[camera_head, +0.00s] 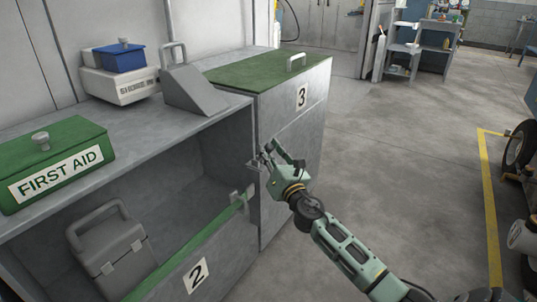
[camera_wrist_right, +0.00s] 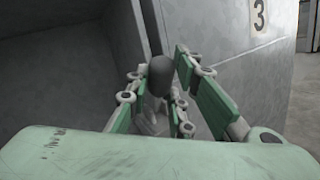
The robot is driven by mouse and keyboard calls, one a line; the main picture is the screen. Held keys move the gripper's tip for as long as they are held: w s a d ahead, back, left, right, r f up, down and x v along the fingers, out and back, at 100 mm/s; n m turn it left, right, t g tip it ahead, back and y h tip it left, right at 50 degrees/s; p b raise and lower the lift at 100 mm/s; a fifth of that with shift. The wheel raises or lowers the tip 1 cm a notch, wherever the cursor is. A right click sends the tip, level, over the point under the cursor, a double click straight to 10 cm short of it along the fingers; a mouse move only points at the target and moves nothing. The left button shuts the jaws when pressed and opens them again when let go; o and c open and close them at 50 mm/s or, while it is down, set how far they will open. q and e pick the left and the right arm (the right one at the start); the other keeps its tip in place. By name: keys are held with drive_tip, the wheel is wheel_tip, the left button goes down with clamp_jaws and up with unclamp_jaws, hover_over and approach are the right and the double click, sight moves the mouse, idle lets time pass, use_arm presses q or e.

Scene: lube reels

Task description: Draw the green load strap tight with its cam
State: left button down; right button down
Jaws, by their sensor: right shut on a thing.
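The green load strap (camera_head: 190,246) runs along the top of the panel marked 2, across the front of the open grey bay. Its right end meets a small grey metal fitting (camera_head: 235,201) by the bay's right post. My right gripper (camera_head: 272,160) is at that post, above the fitting. In the right wrist view, its green-padded fingers (camera_wrist_right: 160,95) are closed around a dark grey rounded knob (camera_wrist_right: 160,72), apparently the cam's handle. The fingers hide much of the handle, and its link to the strap is unclear. My left gripper is out of view.
A grey case (camera_head: 108,245) stands inside the bay. A green first aid box (camera_head: 55,165) and a blue box (camera_head: 118,58) on a white unit sit above. The cabinet marked 3 (camera_head: 292,125) adjoins on the right. The floor (camera_head: 400,160) there is clear.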

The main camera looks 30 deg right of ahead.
drive_tip(key=c, duration=1.7)
unclamp_jaws()
drive_tip(key=shift+a+f, duration=0.1)
drive_tip(key=shift+a, duration=0.1)
drive_tip(key=shift+c, duration=0.2)
drive_tip(key=shift+o, duration=0.8)
drive_tip(key=shift+d, duration=0.1)
drive_tip(key=v, duration=1.2)
